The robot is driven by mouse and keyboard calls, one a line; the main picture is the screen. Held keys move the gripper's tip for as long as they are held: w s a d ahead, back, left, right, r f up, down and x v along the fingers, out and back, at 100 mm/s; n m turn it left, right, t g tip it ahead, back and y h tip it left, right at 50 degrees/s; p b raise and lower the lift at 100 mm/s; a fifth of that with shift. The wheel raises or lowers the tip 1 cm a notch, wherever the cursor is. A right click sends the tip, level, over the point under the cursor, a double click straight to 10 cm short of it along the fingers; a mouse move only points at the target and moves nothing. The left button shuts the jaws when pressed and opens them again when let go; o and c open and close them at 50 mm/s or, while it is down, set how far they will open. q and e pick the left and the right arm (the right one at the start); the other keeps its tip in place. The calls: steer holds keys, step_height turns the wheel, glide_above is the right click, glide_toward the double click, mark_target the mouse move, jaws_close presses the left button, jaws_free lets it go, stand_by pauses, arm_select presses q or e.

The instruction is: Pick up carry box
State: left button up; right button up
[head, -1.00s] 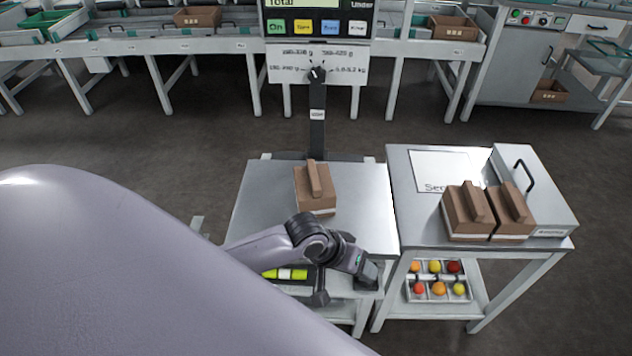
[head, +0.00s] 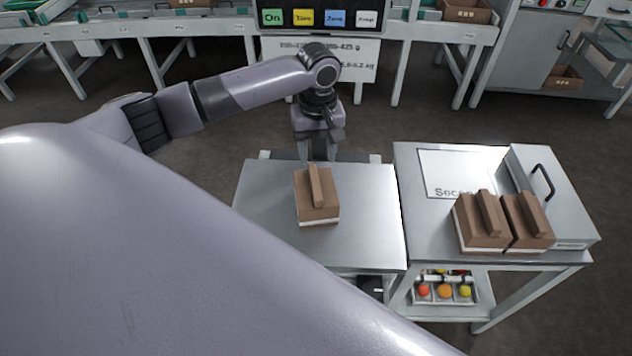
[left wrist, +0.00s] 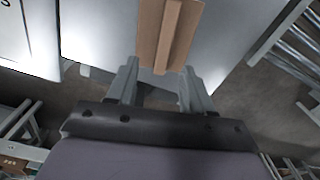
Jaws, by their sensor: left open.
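A brown carry box (head: 318,213) with a raised ridge-like handle along its top stands on the metal scale table (head: 260,225). My left gripper (head: 319,150) is just beyond the box's far side in the head view, pointing down. In the left wrist view the box (left wrist: 150,35) lies ahead of my left gripper (left wrist: 160,80). The two fingers are apart, with nothing between them, and the box's near end is close to the fingertips. Two similar brown boxes (head: 480,235) (head: 530,228) stand side by side on the right table. My right gripper is out of view.
The right table (head: 425,220) also bears a paper sheet (head: 450,170) and a grey case with a black handle (head: 560,200). A tray of coloured fruit sits on its lower shelf (head: 475,310). The scale display (head: 320,15) stands behind my left arm.

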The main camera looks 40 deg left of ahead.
mark_target(316, 180)
arm_select(q)
steer(key=f, duration=0.3)
steer(key=s+f, duration=0.1)
steer(key=f, duration=0.1)
steer(key=shift+s+d+f, duration=0.15)
steer(key=shift+s+f, duration=0.05)
steer(key=shift+f, duration=0.65)
steer(key=shift+w, duration=0.1)
jaws_close()
